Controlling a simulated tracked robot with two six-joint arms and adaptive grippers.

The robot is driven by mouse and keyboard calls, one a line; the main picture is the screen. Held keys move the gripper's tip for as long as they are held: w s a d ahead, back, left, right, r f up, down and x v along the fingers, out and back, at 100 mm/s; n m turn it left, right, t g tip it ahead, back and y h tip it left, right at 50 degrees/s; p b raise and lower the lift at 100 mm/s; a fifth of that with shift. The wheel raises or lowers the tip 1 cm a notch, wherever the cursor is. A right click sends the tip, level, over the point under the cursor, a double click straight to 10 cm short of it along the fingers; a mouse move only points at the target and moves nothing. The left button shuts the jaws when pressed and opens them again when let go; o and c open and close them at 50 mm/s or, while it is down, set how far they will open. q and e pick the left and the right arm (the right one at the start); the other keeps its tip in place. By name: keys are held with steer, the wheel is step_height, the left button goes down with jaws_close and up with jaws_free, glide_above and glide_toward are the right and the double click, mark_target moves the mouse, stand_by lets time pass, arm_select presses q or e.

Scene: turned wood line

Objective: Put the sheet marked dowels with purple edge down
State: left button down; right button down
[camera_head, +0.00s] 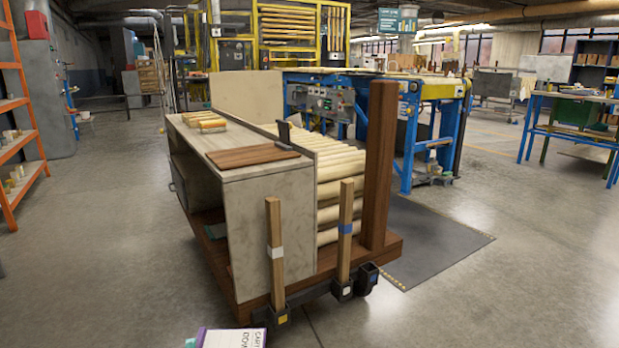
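A white sheet (236,338) with a purple edge along its top shows at the bottom edge of the head view, left of centre. Dark printed letters on it are cut off by the picture edge; they look like "CART" and "DOW". A small green piece shows beside its left edge. Most of the sheet is out of view, and what holds or supports it cannot be seen. Neither of my grippers is in view.
A wooden cart (388,243) stands ahead, carrying a grey cabinet (263,235) and stacked pale dowels (340,165). Two upright stakes stand at its front. A dark floor mat (440,240) lies to its right. Orange shelving is at left; open floor lies on both sides.

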arm_select(q)
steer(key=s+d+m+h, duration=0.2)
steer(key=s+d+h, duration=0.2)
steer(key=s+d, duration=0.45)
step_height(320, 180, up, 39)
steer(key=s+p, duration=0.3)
steer(key=p, duration=3.4)
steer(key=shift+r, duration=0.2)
stand_by(1.6)
